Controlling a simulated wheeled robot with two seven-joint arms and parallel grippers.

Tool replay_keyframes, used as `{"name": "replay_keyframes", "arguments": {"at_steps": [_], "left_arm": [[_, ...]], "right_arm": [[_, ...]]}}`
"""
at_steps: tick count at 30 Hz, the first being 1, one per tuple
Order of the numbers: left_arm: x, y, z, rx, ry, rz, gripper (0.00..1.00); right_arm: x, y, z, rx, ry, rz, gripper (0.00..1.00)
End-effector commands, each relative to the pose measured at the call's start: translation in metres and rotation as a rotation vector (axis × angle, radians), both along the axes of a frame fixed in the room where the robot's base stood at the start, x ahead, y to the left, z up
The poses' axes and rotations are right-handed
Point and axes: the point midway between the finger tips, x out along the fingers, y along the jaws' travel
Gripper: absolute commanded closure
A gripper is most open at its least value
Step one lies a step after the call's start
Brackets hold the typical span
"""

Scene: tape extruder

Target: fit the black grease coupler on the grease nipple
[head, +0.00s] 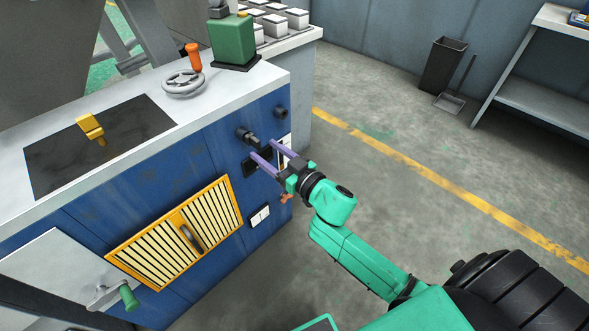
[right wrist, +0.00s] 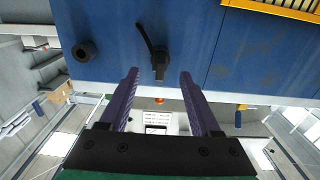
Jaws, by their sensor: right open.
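My right gripper (head: 270,156) is open and empty in front of the blue machine face. Its two purple fingers also show apart in the right wrist view (right wrist: 160,95). A black fitting with a lever-like arm (head: 247,136) sticks out of the blue face, just beyond the fingertips; it looks like the coupler, but I cannot be sure. In the right wrist view this fitting (right wrist: 159,60) lies between the lines of the fingers, apart from them. A round black part (head: 281,112) is beside it, also seen as a ring (right wrist: 83,51). I cannot make out a separate grease nipple. My left gripper is out of view.
The blue machine (head: 150,190) carries a yellow grille (head: 150,250), a handwheel (head: 184,83) and a green can (head: 233,42). A small white switch plate (head: 260,216) and an orange-red part (head: 286,197) sit low near my gripper.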

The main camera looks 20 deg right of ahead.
Motion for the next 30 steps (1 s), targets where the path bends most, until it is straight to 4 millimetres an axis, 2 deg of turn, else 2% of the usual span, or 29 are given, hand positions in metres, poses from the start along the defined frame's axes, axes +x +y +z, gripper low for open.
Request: {"name": "replay_keyframes", "arguments": {"at_steps": [1, 6, 12, 30], "left_arm": [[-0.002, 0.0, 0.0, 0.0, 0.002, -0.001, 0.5], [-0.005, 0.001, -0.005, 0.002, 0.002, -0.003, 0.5], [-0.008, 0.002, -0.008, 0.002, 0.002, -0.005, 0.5], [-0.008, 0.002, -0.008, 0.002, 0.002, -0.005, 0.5]], "right_arm": [[-0.015, -0.005, 0.0, -0.002, 0.005, 0.0, 0.36], [-0.057, -0.022, 0.0, 0.0, 0.004, 0.0, 0.36], [-0.086, -0.034, 0.0, 0.001, 0.001, -0.001, 0.36], [-0.089, -0.035, 0.001, -0.001, -0.001, 0.0, 0.36]]}}
